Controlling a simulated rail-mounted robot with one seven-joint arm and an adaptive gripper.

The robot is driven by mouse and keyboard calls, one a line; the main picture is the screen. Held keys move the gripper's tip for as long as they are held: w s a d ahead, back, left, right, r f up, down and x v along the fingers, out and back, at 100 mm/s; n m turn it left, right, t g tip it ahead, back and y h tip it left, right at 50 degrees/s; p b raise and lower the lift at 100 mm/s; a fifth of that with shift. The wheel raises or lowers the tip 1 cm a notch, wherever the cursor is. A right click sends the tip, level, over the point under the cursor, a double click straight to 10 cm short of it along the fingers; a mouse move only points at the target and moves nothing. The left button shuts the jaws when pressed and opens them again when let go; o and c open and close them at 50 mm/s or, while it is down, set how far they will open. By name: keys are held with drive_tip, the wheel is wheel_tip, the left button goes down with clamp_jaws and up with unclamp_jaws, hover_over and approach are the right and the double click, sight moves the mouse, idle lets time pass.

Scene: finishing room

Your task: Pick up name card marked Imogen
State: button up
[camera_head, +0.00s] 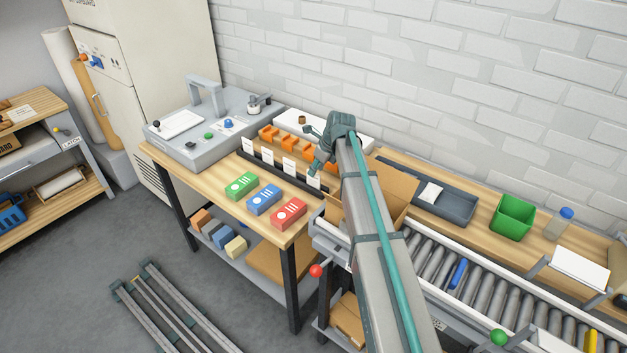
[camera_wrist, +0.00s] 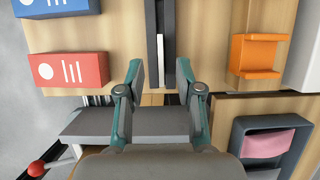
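Several small white name cards stand upright in a dark rail (camera_head: 262,165) on the wooden table. The nearer ones are a left card (camera_head: 248,146), a middle card (camera_head: 268,156) and another card (camera_head: 289,164). The rightmost card (camera_head: 313,181) stands beside my gripper (camera_head: 320,163). The lettering is too small to read, so I cannot tell which is Imogen. In the wrist view my gripper (camera_wrist: 161,78) is open. Its fingers lie either side of the rail's end, and a card (camera_wrist: 168,45) shows edge-on as a thin pale strip between them, with no clear contact.
Green (camera_head: 241,186), blue (camera_head: 264,199) and red (camera_head: 288,212) boxes lie in front of the rail. Orange holders (camera_head: 269,133) stand behind it. A cardboard box (camera_head: 393,187) and a roller conveyor (camera_head: 480,285) are to the right.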

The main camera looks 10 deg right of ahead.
sight(314, 181)
drive_tip(key=shift+p+x, duration=1.2)
drive_tip(key=shift+x, duration=1.85)
drive_tip(key=shift+w, duration=0.1)
clamp_jaws()
